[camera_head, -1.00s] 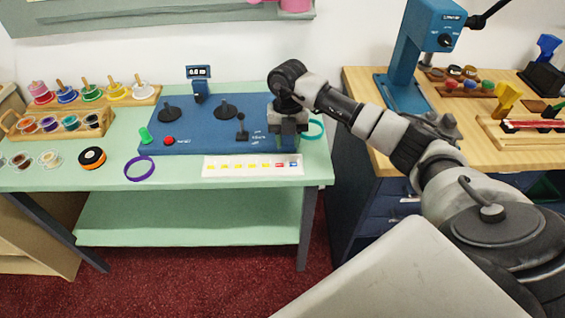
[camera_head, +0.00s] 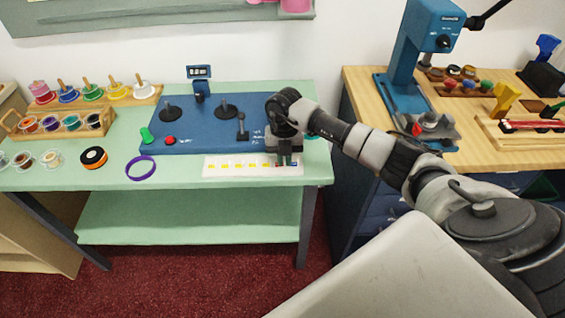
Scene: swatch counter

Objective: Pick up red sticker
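A white sticker strip (camera_head: 212,171) lies along the front of the green table. It carries several yellow stickers (camera_head: 238,166), with a red sticker (camera_head: 278,165) and a blue one near its right end. My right gripper (camera_head: 284,160) points down at that right end, right at the red sticker, and partly hides it. Its fingers are small and dark here; I cannot tell whether they are open or touch the strip. My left gripper is out of view.
A blue control panel (camera_head: 205,138) with black knobs and a lever sits behind the strip. A purple ring (camera_head: 141,168) and an orange-black roll (camera_head: 93,157) lie to the left. A blue press (camera_head: 405,75) stands on the wooden table at right.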

